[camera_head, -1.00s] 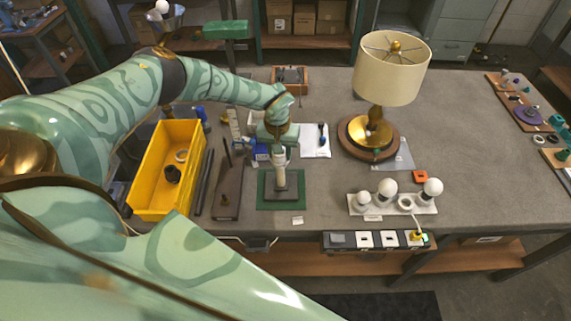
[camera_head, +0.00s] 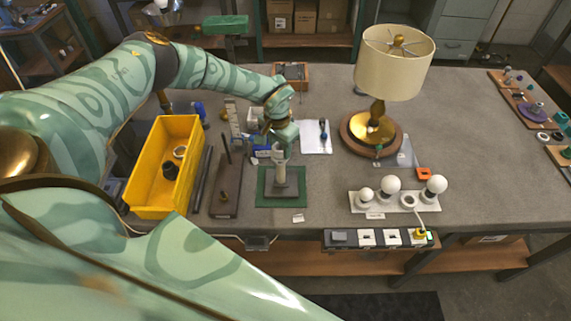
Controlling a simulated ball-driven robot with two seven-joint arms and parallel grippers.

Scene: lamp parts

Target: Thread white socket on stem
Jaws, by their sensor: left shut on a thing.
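My left gripper (camera_head: 279,150) reaches in from the left and is shut on a small pale part, which I take to be the white socket (camera_head: 280,158). The fingers hide most of it. The socket appears at or just over the stem's top; I cannot tell whether the threads are engaged. My right gripper is not in view.
A white strip of bulbs (camera_head: 376,210) lies to the right. The table's right part has free room.

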